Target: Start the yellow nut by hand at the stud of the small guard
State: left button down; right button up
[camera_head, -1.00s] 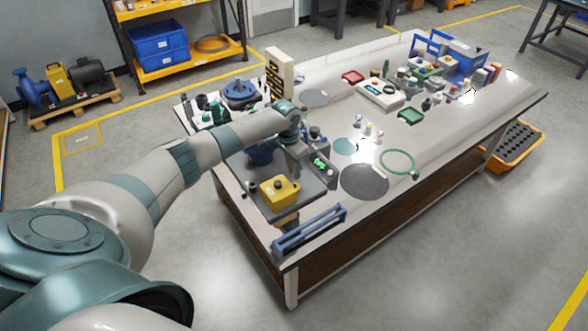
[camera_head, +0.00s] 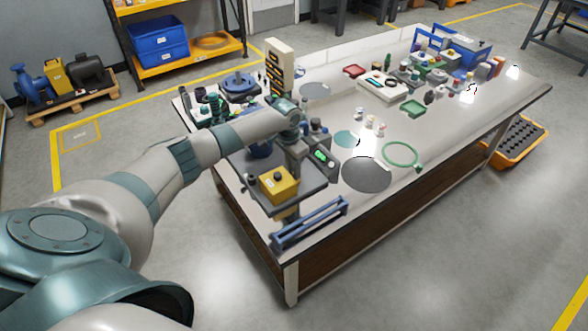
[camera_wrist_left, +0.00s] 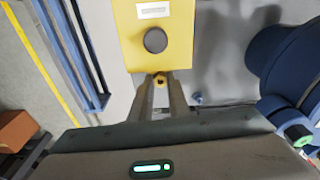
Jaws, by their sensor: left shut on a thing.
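My left gripper (camera_wrist_left: 160,85) is shut on a small yellow nut (camera_wrist_left: 160,79), seen between its fingertips in the left wrist view. A yellow box-like part (camera_wrist_left: 178,55), perhaps the small guard, lies just beyond the fingertips. It has a pale label and a dark round knob (camera_wrist_left: 155,40). In the head view this yellow part (camera_head: 286,187) sits on the near left end of the bench, beside my left wrist. The fingertips and nut cannot be made out in the head view. I cannot see a stud clearly or tell whether the nut touches one. My right gripper is not in view.
A blue railed frame (camera_head: 310,222) lies along the bench's near edge; it also shows in the left wrist view (camera_wrist_left: 72,50). A blue round body (camera_wrist_left: 285,60) stands close on the right there. A dark disc (camera_head: 367,174) and green ring (camera_head: 402,155) lie farther right.

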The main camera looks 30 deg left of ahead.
pick_arm(q)
jog(key=shift+f, duration=0.4)
dwell(0.5)
dwell(1.1)
jog(key=shift+s+f, duration=0.1)
jog(key=shift+f, duration=0.05)
dwell(0.4)
jog(key=shift+m, duration=0.3)
jog(key=shift+m+b, duration=0.75)
jog(key=shift+m, duration=0.85)
jog(key=shift+f+m+h+b, duration=0.1)
jog(key=shift+m+h+b, duration=0.25)
jog(key=shift+m, duration=0.25)
jog(key=shift+m+g+b, duration=0.3)
jog(key=shift+m+b, duration=0.2)
jog(key=shift+m, duration=0.5)
